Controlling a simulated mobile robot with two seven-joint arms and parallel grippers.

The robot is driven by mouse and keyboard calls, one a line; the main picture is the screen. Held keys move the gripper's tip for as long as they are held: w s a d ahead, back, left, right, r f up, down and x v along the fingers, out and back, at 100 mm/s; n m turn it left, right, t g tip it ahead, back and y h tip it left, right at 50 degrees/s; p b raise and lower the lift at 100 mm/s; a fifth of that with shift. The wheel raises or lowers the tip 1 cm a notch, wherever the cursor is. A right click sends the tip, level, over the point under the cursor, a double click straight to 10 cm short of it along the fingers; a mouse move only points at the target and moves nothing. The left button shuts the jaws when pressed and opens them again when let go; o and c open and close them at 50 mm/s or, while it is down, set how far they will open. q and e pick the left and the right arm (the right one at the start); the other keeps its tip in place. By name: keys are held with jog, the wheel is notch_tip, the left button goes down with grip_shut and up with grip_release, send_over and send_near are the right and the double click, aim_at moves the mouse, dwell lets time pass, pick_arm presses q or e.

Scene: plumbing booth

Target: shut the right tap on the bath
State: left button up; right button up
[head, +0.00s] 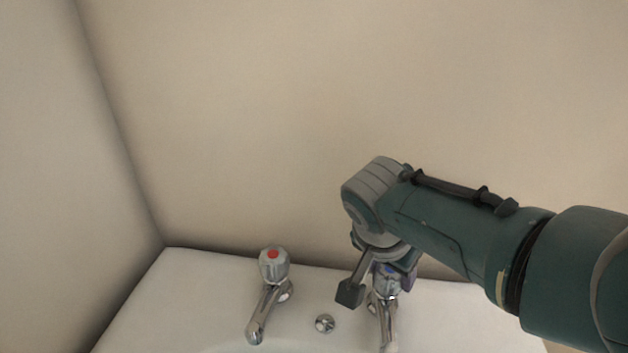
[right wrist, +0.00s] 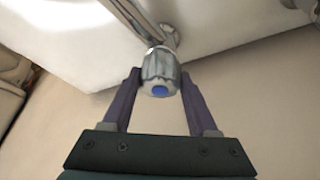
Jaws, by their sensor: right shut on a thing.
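The right tap (head: 386,312) is chrome with a blue-marked knob and stands on the white bath (head: 180,300). In the head view my right gripper (head: 385,284) comes down over its knob, and the arm and gripper partly hide it. In the right wrist view the knob (right wrist: 160,75) with its blue dot sits between the two fingers of my right gripper (right wrist: 158,82), one on each side. The gripper is shut on the knob. The spout points toward the front of the bath. My left gripper is not in view.
The left tap (head: 268,290), chrome with a red dot, stands to the left on the same rim. A small round chrome fitting (head: 325,323) lies between the taps. Plain beige walls (head: 250,130) rise behind and at the left.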

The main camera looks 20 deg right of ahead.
dwell(0.4)
jog(key=o, duration=1.4)
jog(key=p+v, duration=0.7)
jog(key=v, duration=0.2)
jog(key=shift+a+r, duration=0.15)
jog(key=shift+r, duration=0.25)
jog(key=shift+s+r, duration=0.1)
